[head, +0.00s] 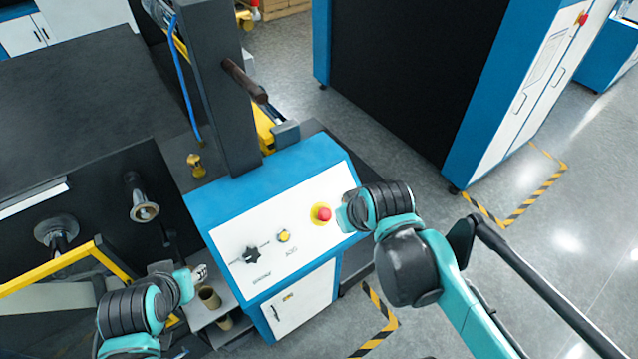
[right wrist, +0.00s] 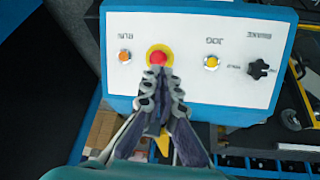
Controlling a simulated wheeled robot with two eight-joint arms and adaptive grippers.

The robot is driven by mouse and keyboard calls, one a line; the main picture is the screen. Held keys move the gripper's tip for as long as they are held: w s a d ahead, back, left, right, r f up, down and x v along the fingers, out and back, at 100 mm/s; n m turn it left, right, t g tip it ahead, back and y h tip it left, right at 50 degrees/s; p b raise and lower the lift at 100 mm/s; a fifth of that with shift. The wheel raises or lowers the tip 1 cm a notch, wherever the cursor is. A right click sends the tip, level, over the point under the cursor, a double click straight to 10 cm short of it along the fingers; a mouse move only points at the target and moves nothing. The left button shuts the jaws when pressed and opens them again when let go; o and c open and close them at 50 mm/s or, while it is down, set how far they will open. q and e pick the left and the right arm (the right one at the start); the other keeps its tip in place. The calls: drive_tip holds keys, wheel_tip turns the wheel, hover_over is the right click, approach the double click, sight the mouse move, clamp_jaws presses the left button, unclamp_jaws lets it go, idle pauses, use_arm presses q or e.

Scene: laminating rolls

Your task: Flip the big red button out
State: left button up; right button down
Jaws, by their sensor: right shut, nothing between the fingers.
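The big red button (head: 323,214) sits on a yellow ring on the white control panel (head: 300,239) in the head view. It also shows in the right wrist view (right wrist: 158,58), just beyond the fingertips. My right gripper (right wrist: 161,78) is shut and empty, its fingertips overlapping the lower edge of the yellow ring in that view; I cannot tell whether they touch it. In the head view my right gripper (head: 343,216) is just right of the button, partly hidden by its wrist. My left gripper (head: 203,272) is left of the console, and its finger opening is unclear.
The panel also carries a yellow button (head: 283,236), a black knob (head: 252,255) and an orange button (right wrist: 125,56). A dark post (head: 219,90) rises behind the console. A yellow rail (head: 50,270) is near my left arm. Open floor lies at the right.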

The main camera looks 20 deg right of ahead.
sight(317, 208)
use_arm(q)
drive_tip(key=shift+w+r, duration=0.15)
drive_tip(key=shift+r, duration=0.05)
use_arm(e)
drive_tip(key=w+a+n+g+y, duration=0.1)
drive_tip(key=w+n+g, duration=0.2)
drive_tip(key=w, duration=0.8)
drive_tip(key=shift+f, duration=0.4)
drive_tip(key=shift+s, duration=0.1)
drive_tip(key=x, duration=1)
